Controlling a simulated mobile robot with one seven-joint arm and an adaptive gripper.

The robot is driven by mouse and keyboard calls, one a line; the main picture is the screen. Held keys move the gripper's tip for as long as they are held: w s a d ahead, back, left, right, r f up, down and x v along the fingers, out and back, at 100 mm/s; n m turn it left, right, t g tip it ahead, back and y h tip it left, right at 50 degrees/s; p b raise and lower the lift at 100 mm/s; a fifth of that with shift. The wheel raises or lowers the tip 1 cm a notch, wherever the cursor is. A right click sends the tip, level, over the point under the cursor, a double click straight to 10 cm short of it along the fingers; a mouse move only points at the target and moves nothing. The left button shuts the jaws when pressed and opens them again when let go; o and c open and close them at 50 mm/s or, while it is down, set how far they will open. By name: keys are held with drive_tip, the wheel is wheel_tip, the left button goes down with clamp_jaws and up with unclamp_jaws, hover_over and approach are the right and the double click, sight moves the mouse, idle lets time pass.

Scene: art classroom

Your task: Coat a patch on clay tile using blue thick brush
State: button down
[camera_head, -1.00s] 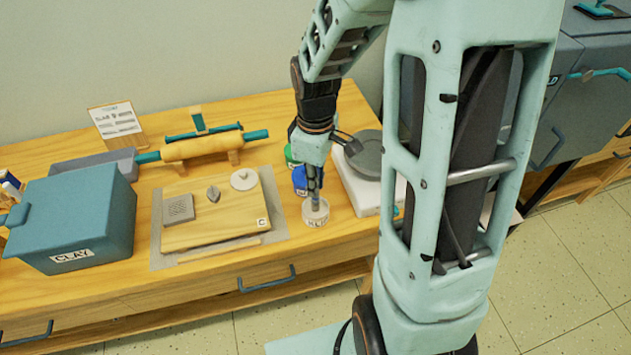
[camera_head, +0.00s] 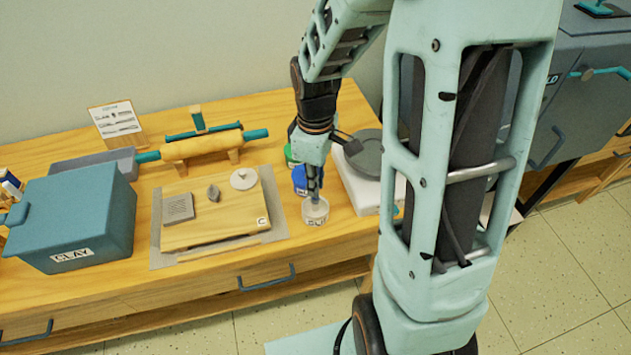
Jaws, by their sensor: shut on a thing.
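My gripper (camera_head: 314,182) points down over a small pale labelled cup (camera_head: 315,213) near the bench's front edge. It is shut on a thin upright brush, whose lower end is at the cup's mouth; the fingers hide most of the brush, and its colour and bristles are hard to make out. A grey square tile (camera_head: 178,208) with a marked surface lies flat on the left of a wooden board (camera_head: 215,228). The board lies left of my gripper on a grey mat (camera_head: 160,255).
A grey leaf-shaped lump (camera_head: 213,193) and a pale round disc (camera_head: 244,179) share the board. A blue jar (camera_head: 299,181) and green jar (camera_head: 289,156) stand close behind the cup. A white-based device (camera_head: 358,188) is right. A blue-grey clay box (camera_head: 75,220) and rolling pin (camera_head: 203,145) stand left and behind.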

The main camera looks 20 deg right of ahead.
wheel_tip(320, 180, up, 7)
drive_tip(key=p, duration=0.6)
idle(0.4)
idle(0.6)
